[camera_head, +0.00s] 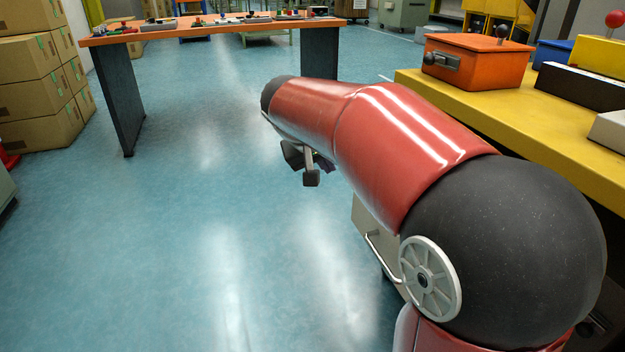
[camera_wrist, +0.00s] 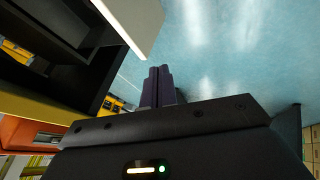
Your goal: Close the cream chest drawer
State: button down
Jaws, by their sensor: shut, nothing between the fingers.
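The cream drawer front (camera_head: 366,222) with a silver bar handle (camera_head: 385,258) shows under the yellow bench in the head view, partly hidden behind my red arm. In the wrist view the cream panel (camera_wrist: 136,22) is at the top, beside the dark drawer interior (camera_wrist: 62,22), so the drawer stands open; how far, I cannot tell. My gripper (camera_head: 312,178) hangs over open floor to the left of the drawer front in the head view. Its purple fingers (camera_wrist: 158,82) are together and empty in the wrist view, apart from the cream panel.
The yellow bench (camera_head: 545,128) at right carries an orange box (camera_head: 476,60) with a lever and several other devices. An orange table (camera_head: 215,30) stands at the back, and cardboard boxes (camera_head: 38,85) are stacked at left. The blue floor between is clear.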

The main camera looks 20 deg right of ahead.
jog(key=w+d+f+b, duration=0.1)
jog(key=w+d+f, duration=0.4)
jog(key=d+f, duration=0.3)
jog(key=shift+d, duration=0.2)
dwell(0.4)
jog(key=d+p, duration=0.6)
jog(key=d, duration=1.5)
jog(key=shift+w+d+p, duration=0.2)
jog(key=shift+w+p, duration=0.15)
jog(key=shift+w, duration=0.05)
jog(key=shift+f, duration=0.1)
